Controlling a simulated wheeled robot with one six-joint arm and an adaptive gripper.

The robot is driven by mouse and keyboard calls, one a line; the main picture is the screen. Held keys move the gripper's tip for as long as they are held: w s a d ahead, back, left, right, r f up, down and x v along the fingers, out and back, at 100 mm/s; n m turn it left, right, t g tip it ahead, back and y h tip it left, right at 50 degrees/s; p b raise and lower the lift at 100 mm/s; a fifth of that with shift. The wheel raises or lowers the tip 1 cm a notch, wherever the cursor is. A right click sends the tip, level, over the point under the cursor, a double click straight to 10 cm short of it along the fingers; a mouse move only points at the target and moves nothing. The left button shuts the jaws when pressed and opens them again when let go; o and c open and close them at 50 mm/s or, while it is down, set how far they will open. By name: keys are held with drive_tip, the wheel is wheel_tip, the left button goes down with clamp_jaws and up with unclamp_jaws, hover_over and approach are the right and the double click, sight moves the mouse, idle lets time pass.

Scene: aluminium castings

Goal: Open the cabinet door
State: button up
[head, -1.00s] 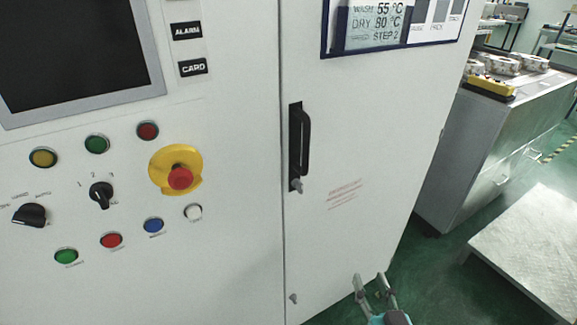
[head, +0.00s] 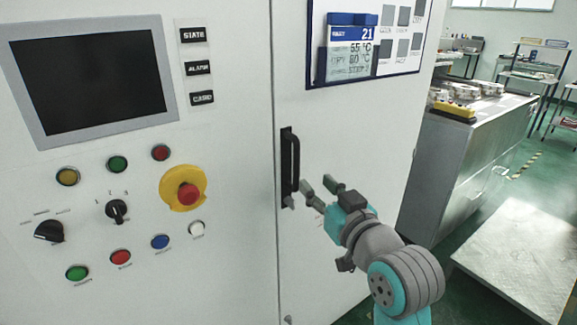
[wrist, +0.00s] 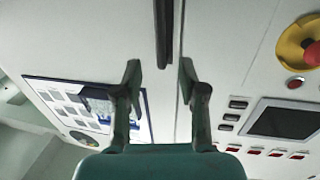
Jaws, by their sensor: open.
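The white cabinet door (head: 345,130) is shut, its left edge along a vertical seam beside the control panel. A black vertical bar handle (head: 290,165) is mounted near that seam. My gripper (head: 316,189) is open and empty, just right of the handle's lower part in the head view, its fingers pointing toward it. In the wrist view the handle (wrist: 164,35) lies ahead, between the lines of the two spread fingertips (wrist: 160,75). I see no contact between the fingers and the handle.
A red emergency button on a yellow base (head: 185,190) and several buttons are left of the seam, below a dark screen (head: 90,80). A blue-framed display board (head: 365,40) is on the door. A metal bench (head: 450,150) and a low platform (head: 520,255) stand at right.

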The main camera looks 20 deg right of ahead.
sight(298, 164)
drive_tip(key=w, duration=0.3)
drive_tip(key=w+a, duration=0.1)
drive_tip(key=w, duration=0.6)
drive_tip(key=shift+w+a, duration=0.2)
drive_tip(key=shift+w, duration=0.15)
clamp_jaws()
